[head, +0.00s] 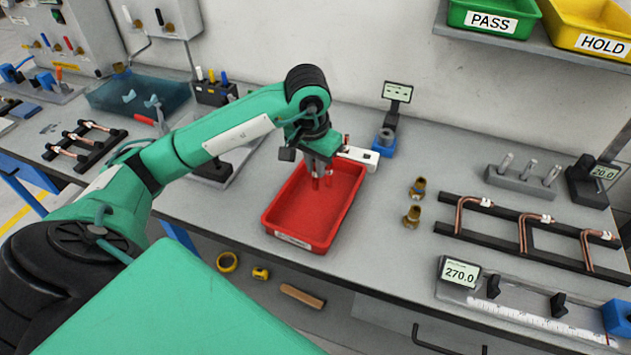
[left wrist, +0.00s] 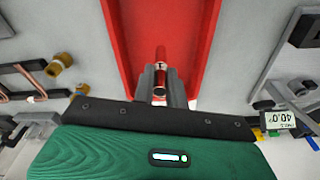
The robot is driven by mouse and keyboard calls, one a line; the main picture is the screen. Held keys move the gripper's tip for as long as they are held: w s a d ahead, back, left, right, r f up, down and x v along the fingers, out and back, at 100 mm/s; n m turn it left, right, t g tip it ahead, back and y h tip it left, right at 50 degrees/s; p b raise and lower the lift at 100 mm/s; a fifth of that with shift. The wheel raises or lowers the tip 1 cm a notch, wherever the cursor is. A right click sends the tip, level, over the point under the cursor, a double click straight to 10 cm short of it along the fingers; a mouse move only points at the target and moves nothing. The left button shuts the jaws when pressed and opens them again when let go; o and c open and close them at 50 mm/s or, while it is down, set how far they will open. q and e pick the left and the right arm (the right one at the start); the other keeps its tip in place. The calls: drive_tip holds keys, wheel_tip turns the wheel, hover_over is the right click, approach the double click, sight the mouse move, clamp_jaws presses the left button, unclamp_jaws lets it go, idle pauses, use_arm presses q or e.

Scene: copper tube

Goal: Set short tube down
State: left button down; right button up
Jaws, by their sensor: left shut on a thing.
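My left gripper (head: 322,178) is over the back part of the red tray (head: 290,237) on the bench. It is shut on the short tube (left wrist: 160,72), a small shiny copper piece with a light mark, which shows between the fingers in the left wrist view. In the head view the tube is small and partly hidden by the fingers. I cannot tell whether it touches the tray floor. The tray (left wrist: 125,40) looks otherwise empty. My right gripper does not show.
Right of the tray stand two brass fittings (head: 412,215) and a black rack (head: 530,235) with bent copper tubes. A white device (head: 358,156) and a small display stand (head: 397,92) are behind the tray. A measuring fixture (head: 520,310) lies at the front right.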

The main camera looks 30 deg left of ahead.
sight(316, 188)
use_arm(q)
drive_tip(key=shift+f, duration=1.6)
drive_tip(key=shift+f+p, duration=0.6)
drive_tip(key=shift+f, duration=1)
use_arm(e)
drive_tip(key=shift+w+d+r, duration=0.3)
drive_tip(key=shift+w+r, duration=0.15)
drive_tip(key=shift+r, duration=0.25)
use_arm(q)
drive_tip(key=shift+f, duration=0.2)
drive_tip(key=c, duration=1.4)
unclamp_jaws()
drive_tip(key=shift+c, duration=0.2)
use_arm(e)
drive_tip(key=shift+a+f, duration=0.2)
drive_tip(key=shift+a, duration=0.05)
use_arm(q)
drive_tip(key=shift+r, duration=0.1)
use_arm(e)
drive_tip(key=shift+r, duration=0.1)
